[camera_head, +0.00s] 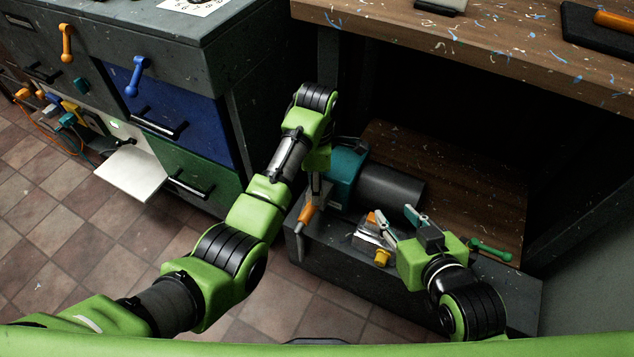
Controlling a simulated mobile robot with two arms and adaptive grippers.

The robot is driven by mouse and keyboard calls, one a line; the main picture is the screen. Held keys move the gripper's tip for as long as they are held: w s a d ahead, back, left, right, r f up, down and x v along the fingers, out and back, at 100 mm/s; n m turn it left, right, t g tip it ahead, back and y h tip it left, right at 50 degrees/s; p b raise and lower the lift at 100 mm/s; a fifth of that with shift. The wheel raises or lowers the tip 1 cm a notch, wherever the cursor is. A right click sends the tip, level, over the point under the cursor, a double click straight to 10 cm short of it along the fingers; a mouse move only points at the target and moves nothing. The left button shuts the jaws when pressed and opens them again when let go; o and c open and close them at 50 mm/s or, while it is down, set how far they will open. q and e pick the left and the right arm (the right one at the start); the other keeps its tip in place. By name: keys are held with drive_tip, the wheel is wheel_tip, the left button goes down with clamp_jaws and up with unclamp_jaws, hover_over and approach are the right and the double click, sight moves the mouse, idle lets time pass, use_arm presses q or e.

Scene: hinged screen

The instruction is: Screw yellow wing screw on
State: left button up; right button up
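The yellow wing screw (382,258) is a small yellow part at the front of the low bench, beside a pale metal piece (368,243). My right gripper (393,215) is just above and to the right of it, with its two fingers spread apart and nothing visible between them. An orange piece shows by its left fingertip. My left gripper (314,188) points down at the bench's left end, close to an orange handle (306,214). Its fingers are largely hidden, so I cannot tell whether it touches the handle.
A teal and dark grey cylindrical machine (348,175) stands on the low bench (330,260) behind the grippers. A green handle (490,249) is at the right. A paint-flecked worktop (470,45) overhangs the back. Drawers with a blue front (180,112) stand left. The tiled floor is clear.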

use_arm(q)
drive_tip(key=shift+d+r, duration=0.15)
drive_tip(key=shift+d, duration=0.05)
drive_tip(key=shift+w+p, duration=0.15)
drive_tip(key=shift+p, duration=0.4)
use_arm(e)
drive_tip(key=s+d+f+g, duration=0.2)
drive_tip(key=s+f+g, duration=0.1)
drive_tip(key=s+f, duration=0.1)
drive_tip(key=shift+s+f+h, duration=0.3)
drive_tip(key=shift+s+h, duration=0.1)
drive_tip(key=shift+s, duration=0.2)
